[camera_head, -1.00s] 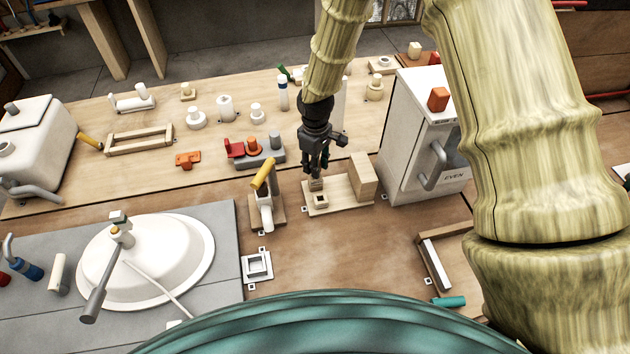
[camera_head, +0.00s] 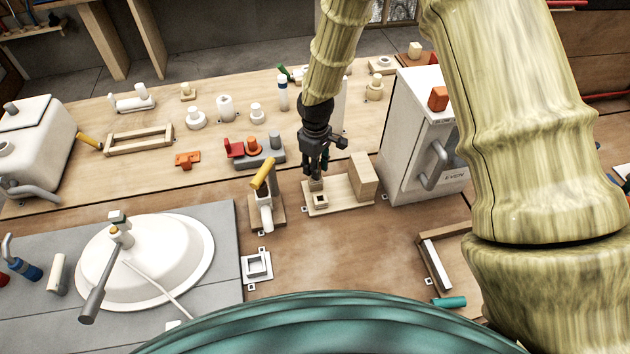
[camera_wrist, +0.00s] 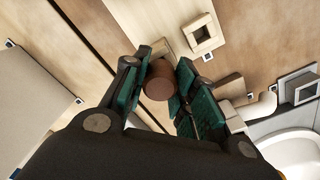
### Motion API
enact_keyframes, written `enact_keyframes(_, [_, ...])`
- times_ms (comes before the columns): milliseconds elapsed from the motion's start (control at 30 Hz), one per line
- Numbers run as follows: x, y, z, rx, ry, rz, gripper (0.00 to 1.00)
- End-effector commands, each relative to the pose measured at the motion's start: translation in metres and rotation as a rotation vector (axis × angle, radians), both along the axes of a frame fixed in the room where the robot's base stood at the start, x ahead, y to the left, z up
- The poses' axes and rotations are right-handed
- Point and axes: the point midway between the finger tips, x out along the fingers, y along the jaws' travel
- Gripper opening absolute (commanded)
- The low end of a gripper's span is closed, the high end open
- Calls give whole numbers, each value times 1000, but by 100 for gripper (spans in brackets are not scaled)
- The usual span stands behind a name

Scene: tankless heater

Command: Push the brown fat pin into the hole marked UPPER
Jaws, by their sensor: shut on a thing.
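The brown fat pin (camera_wrist: 160,80) is between my gripper's (camera_wrist: 160,92) green-padded fingers in the wrist view, its round end facing the camera. In the head view my gripper (camera_head: 316,176) points down over the left end of a light wooden board (camera_head: 345,204). My fingers hide most of the pin there. A square wooden socket (camera_head: 320,201) sits on the board just in front of the fingertips; it also shows in the wrist view (camera_wrist: 201,35), apart from the pin. No UPPER mark is readable, and what lies under the pin is hidden.
A tall wooden block (camera_head: 362,177) stands at the board's right end, with a white box-shaped unit (camera_head: 410,145) beyond it. A yellow-handled fixture (camera_head: 265,200) stands close on the left. The tabletop in front of the board is mostly clear.

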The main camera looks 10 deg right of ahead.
Motion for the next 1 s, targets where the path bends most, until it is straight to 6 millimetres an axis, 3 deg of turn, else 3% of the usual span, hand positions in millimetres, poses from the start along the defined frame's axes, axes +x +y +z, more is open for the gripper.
enact_keyframes(1000, [0,0,-9,0,0,0,4])
